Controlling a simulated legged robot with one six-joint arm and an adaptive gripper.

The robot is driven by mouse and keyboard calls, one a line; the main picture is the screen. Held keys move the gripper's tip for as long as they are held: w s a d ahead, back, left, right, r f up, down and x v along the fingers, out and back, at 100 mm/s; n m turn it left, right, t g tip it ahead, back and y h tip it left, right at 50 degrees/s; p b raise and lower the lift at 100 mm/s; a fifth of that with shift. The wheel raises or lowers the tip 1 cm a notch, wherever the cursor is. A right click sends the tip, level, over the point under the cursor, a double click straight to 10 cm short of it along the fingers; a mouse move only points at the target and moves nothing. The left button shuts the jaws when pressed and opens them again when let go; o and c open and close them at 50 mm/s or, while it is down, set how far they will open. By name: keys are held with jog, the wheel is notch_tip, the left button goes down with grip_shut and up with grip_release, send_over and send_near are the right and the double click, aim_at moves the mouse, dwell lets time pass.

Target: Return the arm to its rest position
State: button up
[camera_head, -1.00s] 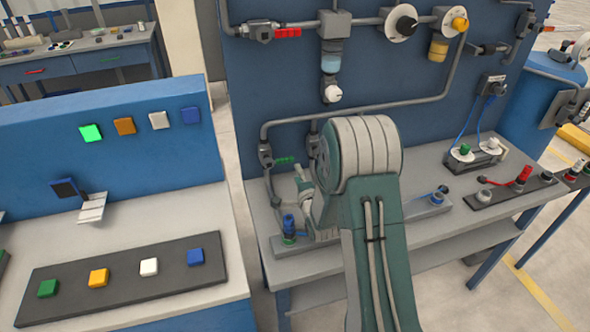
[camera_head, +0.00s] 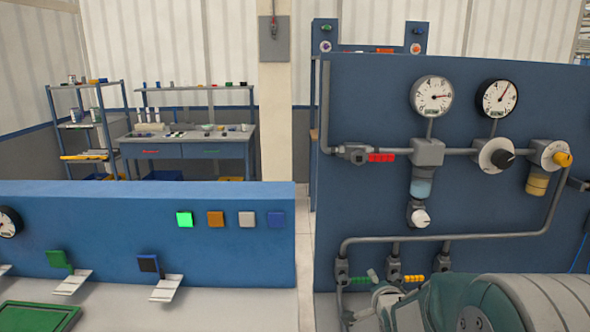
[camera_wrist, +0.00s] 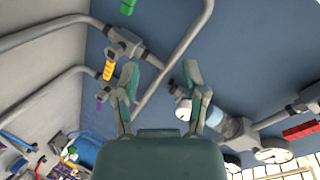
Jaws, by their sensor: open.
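My gripper (camera_wrist: 159,90) is open and empty in the wrist view. Its two green fingertips stand apart in front of the blue pipe panel (camera_wrist: 240,50). Grey pipes and a valve with a yellow handle (camera_wrist: 109,70) show behind the left finger, and a white knob (camera_wrist: 183,111) shows by the right finger. In the head view my green and grey arm fills the lower right, low before the panel (camera_head: 370,100).
The panel carries two gauges (camera_head: 431,96), a red-handled valve (camera_head: 381,157) and yellow-handled (camera_head: 414,278) and green-handled (camera_head: 373,276) valves. On the left is a blue button bench (camera_head: 120,230) with a lit green button (camera_head: 184,219). A floor gap separates bench and panel.

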jog(key=s+a+r+n+g, duration=0.1)
jog(key=s+n, duration=0.3)
jog(key=s, duration=0.6)
jog(key=s+a+r+n+g, duration=0.2)
jog(key=s+r+n+g, duration=0.2)
jog(key=s, duration=0.7)
jog(key=s+a+r+n+g, duration=0.1)
jog(key=s+r+n+g, duration=0.2)
jog(key=s, duration=0.8)
jog(key=shift+s+a+r+n, duration=0.2)
jog(key=shift+a+n, duration=0.15)
jog(key=shift+n, duration=0.35)
jog(key=shift+d, duration=0.15)
